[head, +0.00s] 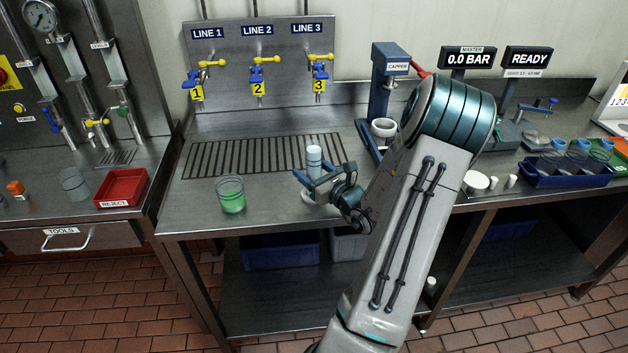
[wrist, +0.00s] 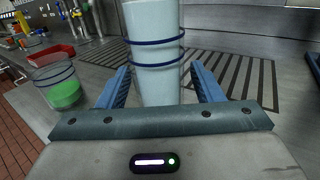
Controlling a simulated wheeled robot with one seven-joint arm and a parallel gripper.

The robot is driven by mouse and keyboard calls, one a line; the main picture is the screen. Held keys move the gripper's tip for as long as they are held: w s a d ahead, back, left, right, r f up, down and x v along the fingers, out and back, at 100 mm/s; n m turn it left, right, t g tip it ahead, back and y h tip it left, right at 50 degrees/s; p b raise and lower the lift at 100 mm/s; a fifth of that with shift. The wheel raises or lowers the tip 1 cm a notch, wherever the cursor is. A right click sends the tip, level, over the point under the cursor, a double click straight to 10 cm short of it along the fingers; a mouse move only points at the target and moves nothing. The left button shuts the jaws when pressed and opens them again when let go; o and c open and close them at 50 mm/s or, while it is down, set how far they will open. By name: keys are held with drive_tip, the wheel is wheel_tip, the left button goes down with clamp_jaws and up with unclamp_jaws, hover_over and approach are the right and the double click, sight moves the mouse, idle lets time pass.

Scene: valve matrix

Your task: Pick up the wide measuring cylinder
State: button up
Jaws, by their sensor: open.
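The wide measuring cylinder (head: 314,158) appears as an upright pale cylinder on the steel bench, in front of the slotted drain. In the wrist view the cylinder (wrist: 156,55) is tall, pale blue-white and ringed with dark blue bands; its top is cut off. My gripper (head: 310,173) is open, with its fingers around the cylinder. In the wrist view my gripper (wrist: 161,72) has one blue finger on each side of it, with a small gap visible on the right. The cylinder's lower part is partly hidden by the gripper.
A beaker of green liquid (head: 231,196) stands to the left near the bench's front edge. Farther left are a clear beaker (head: 74,184) and a red REJECT tray (head: 122,188). The capper (head: 390,95) stands behind right. Valve taps (head: 258,76) are at the back.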

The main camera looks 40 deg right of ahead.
drive_tip(key=shift+w, duration=0.55)
drive_tip(key=c, duration=1.2)
